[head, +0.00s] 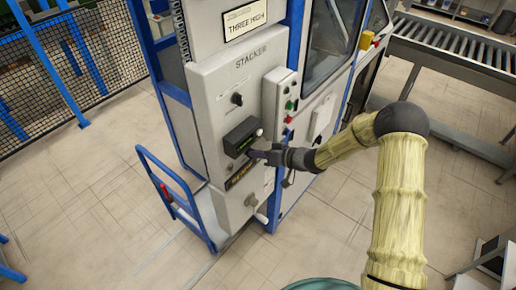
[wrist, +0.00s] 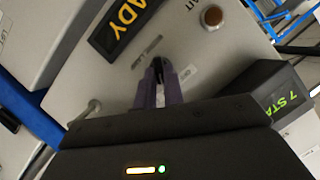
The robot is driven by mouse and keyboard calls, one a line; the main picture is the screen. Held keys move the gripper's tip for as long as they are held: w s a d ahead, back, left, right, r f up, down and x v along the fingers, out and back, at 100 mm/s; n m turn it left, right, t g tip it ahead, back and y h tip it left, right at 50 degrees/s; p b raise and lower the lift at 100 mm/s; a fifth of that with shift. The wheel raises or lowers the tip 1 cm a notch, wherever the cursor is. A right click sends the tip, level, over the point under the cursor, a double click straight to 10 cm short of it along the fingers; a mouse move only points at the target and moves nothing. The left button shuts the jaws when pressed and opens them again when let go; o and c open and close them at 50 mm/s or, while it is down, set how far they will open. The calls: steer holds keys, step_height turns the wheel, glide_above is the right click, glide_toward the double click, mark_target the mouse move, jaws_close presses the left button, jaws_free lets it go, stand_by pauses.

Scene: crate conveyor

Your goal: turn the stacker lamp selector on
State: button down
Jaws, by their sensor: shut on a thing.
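The stacker panel (head: 213,75) is a pale grey cabinet face with the word STACKER near its top. My gripper (head: 253,154) is at the panel, just below the black display box (head: 240,137). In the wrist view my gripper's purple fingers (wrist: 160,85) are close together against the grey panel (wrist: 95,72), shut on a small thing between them. This appears to be the lamp selector, but the fingers hide most of it, so its setting cannot be read. Small label plates (wrist: 147,52) are beside the fingertips.
A green-lettered display box (wrist: 270,90) juts out close by. A black knob (head: 237,99) and a button box (head: 289,105) are above.

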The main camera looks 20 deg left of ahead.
steer(key=shift+w+a+r+m, duration=0.1)
steer(key=shift+r+m, duration=0.05)
steer(key=shift+m, duration=0.25)
steer(key=c, duration=1.6)
jaws_free()
steer(key=shift+o, duration=0.5)
steer(key=shift+f, duration=0.2)
steer(key=b+v, duration=0.5)
steer(key=v, duration=1.2)
steer(key=shift+w+d+f+b, duration=0.2)
steer(key=shift+w+d+b, duration=0.1)
